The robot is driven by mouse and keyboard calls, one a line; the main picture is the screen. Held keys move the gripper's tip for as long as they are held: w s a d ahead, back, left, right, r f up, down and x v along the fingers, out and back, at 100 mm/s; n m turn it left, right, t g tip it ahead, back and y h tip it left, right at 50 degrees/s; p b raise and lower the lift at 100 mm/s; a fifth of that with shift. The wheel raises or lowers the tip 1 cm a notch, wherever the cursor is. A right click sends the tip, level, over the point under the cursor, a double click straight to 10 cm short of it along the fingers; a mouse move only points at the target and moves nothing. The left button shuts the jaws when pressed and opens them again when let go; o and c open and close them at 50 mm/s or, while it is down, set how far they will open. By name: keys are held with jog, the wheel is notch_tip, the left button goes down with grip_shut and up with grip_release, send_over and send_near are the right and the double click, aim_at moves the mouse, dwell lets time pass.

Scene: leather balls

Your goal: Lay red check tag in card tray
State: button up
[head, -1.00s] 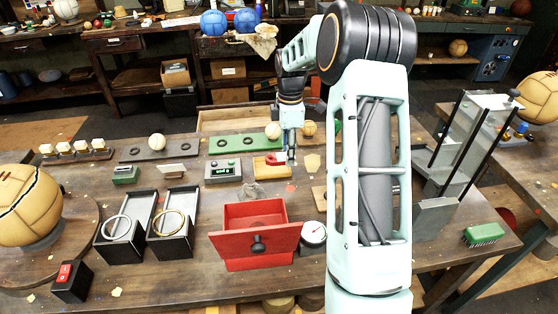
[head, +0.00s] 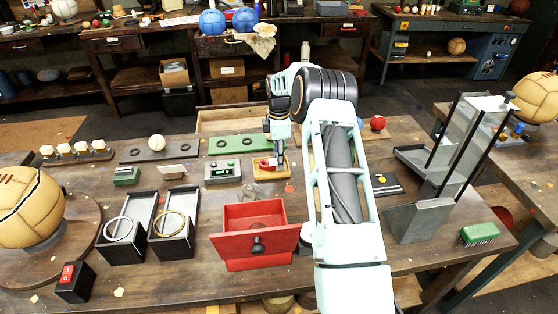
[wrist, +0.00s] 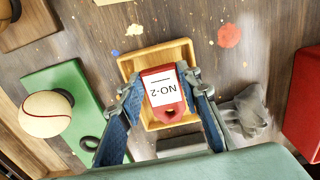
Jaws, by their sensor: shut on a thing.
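The red check tag (wrist: 168,112), with a white label reading NO-2, is between my gripper's two fingers (wrist: 163,95) in the wrist view. My gripper is shut on it. The yellow wooden card tray (wrist: 126,66) is directly below, and the tag lies over its inside. I cannot tell whether the tag touches the tray floor. In the head view my gripper (head: 279,160) points down at the tray (head: 272,177), with the red tag (head: 265,163) partly hidden beside the fingers.
A green board (wrist: 65,87) with a pale ball (wrist: 46,114) lies left of the tray in the wrist view. A grey crumpled-looking thing (wrist: 247,110) and a red open drawer box (head: 254,243) are on the right and in front.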

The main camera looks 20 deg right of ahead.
jog(key=shift+f, duration=0.65)
jog(key=shift+f, duration=0.15)
jog(key=o, duration=0.7)
jog(key=shift+o, duration=0.2)
notch_tip(320, 180, up, 12)
jog(key=shift+r, duration=0.2)
